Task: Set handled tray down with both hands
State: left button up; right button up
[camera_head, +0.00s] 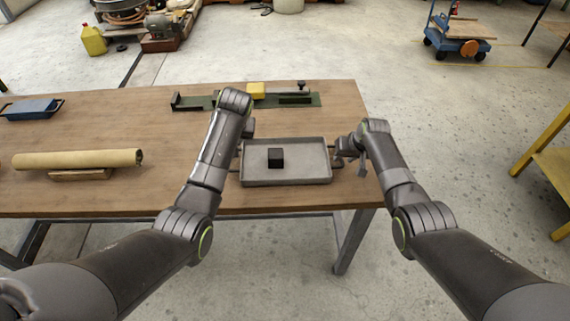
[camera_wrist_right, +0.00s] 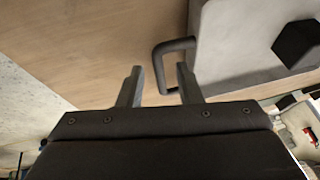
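The grey handled tray (camera_head: 310,172) is at the right part of the wooden table, level, with a black cube (camera_head: 275,158) in it. I cannot tell whether its underside touches the tabletop. My right gripper (camera_head: 342,158) is at the tray's right end. In the right wrist view, the fingers of this gripper (camera_wrist_right: 160,68) are apart, and the bar of the dark tray handle (camera_wrist_right: 157,65) shows between them without visible finger contact. The tray (camera_wrist_right: 225,45) and cube (camera_wrist_right: 297,43) also show there. My left gripper (camera_head: 244,135) is at the tray's left end, its fingers mostly hidden by my arm.
The wooden table (camera_head: 120,195) also holds a tan roll (camera_head: 78,159) on a wooden block, a blue tray (camera_head: 32,109) at far left, and a green fixture (camera_head: 190,101) with a yellow block (camera_head: 256,90) behind the tray. Bare tabletop lies left of my left arm.

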jog(key=v, duration=1)
jog(key=shift+r, duration=0.15)
dwell(0.4)
